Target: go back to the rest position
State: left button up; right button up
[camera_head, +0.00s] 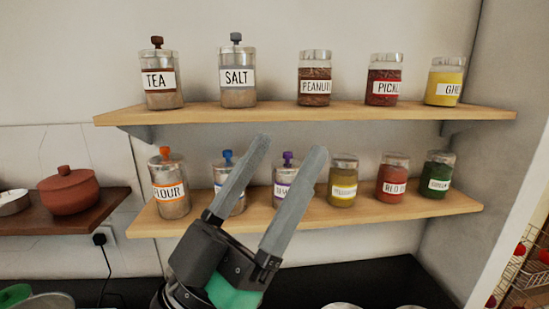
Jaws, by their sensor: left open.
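My left gripper (287,158) is open and empty. Its two long grey fingers point up and to the right, in front of the lower shelf, and partly cover two jars there. The right gripper does not show. A red-brown clay pot (68,190) with a lid stands upright on a dark wooden shelf (112,197) at the left, well apart from the gripper.
The upper shelf (340,117) holds several labelled jars, such as the salt jar (237,88). The lower shelf (290,219) holds more, including the flour jar (169,194). A dark counter (390,279) lies below. A wire rack (524,272) stands at the right.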

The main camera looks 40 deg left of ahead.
pick_arm(q)
notch_tip(320, 180, up, 39)
jog(key=s+d+m+h+p, duration=0.1)
jog(key=s+h+p, duration=0.1)
jog(key=p, duration=3.4)
notch_tip(320, 180, down, 44)
jog(key=b, duration=4.4)
jog(key=shift+w+f+t, duration=0.15)
jog(key=shift+f+t, duration=0.05)
jog(key=shift+t, duration=0.1)
